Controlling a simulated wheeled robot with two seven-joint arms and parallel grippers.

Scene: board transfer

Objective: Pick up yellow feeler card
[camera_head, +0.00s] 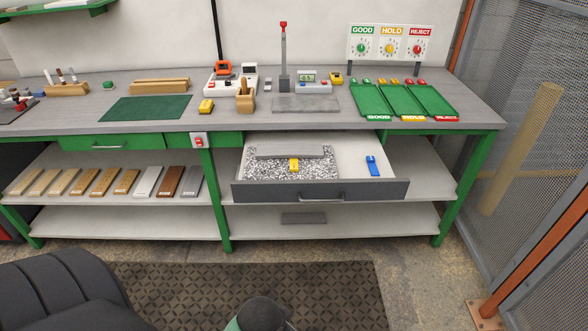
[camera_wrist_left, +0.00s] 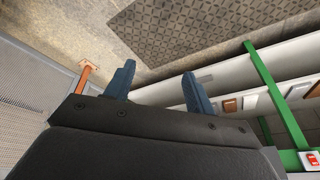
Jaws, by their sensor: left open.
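A small yellow card-like piece (camera_head: 294,165) lies in the open drawer (camera_head: 320,190), on a grey speckled bed near a flat grey block (camera_head: 290,151). It looks like the feeler card, but its markings are too small to read. A blue tagged piece (camera_head: 372,165) lies apart from it on the drawer's right side. My left gripper (camera_wrist_left: 158,82) shows in the left wrist view, open with nothing between its fingers, away from the drawer. It is not seen in the head view. My right gripper is in neither view.
The grey workbench (camera_head: 60,127) carries a green mat (camera_head: 146,108), another yellow item (camera_head: 206,106), gauges and green trays (camera_head: 372,101) at right. The drawer juts out from the green frame. Sample bars (camera_head: 101,181) line the lower shelf. A mesh fence (camera_head: 535,120) stands at right.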

